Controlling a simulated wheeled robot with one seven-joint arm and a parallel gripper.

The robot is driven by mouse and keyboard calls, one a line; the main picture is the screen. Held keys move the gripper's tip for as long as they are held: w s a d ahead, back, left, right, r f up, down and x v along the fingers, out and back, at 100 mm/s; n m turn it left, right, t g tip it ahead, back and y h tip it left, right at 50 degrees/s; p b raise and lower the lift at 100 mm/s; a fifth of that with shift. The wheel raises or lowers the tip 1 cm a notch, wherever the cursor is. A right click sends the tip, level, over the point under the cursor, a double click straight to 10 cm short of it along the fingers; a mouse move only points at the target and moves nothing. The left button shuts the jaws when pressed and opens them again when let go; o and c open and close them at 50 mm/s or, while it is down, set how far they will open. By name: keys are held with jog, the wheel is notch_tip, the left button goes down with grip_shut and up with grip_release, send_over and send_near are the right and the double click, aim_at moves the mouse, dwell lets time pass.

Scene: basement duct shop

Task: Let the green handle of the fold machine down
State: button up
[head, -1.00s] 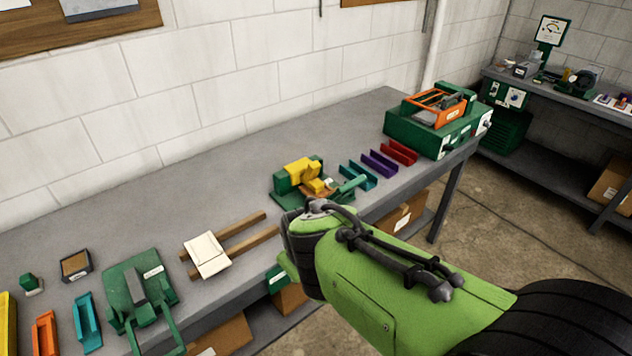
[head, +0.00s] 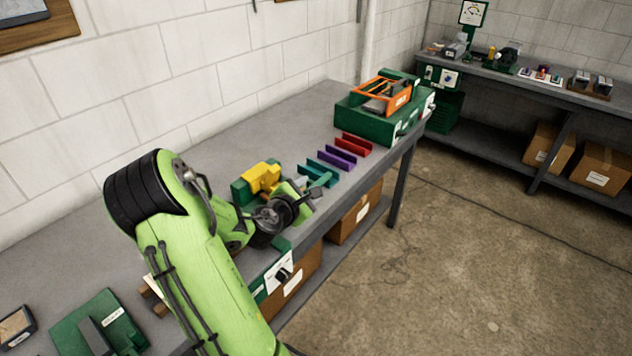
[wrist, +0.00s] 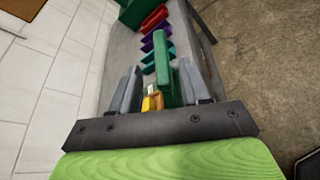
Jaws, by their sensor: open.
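The fold machine appears to be the green machine with a yellow block (head: 262,178) on the grey bench. In the wrist view the green handle (wrist: 163,62) is a bar between the two grey fingers, with gaps on both sides. My gripper (head: 306,197) is open at the handle, and its open fingers (wrist: 160,84) also show in the wrist view. Contact with the handle cannot be told. My arm hides part of the machine's front and base.
Teal, purple (head: 338,158) and red (head: 354,145) channels lie just beyond the handle. A green box (head: 380,125) with an orange tray stands at the bench's far end. Another green machine (head: 88,325) sits at lower left. Open floor (head: 480,270) lies to the right.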

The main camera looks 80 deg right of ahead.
aim_at(319, 183)
jog(key=x, duration=0.6)
jog(key=shift+s+d+f, duration=0.15)
jog(key=shift+d, duration=0.2)
grip_shut()
